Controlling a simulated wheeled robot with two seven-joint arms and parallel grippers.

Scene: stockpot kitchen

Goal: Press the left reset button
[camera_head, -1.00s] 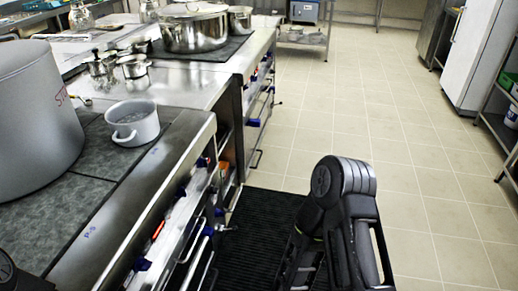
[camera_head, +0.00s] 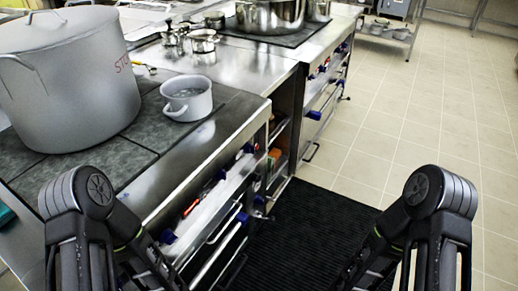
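I cannot pick out a reset button for certain in the head view. The stove front (camera_head: 205,212) faces right and carries several blue knobs, with small red and orange parts near its upper edge. These are too small to tell as buttons. My two dark arms come in at the bottom, the left one in front of the stove's near end and the right one over the black floor mat. Both arms reach down past the lower edge of the picture, and neither gripper's fingertips show.
A large grey stockpot (camera_head: 72,85) and a small white pot (camera_head: 186,101) stand on the stove top. A shiny pot (camera_head: 270,14) stands farther back. A black ribbed mat (camera_head: 300,235) lies along the stove front. The tiled floor (camera_head: 410,120) to the right is clear.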

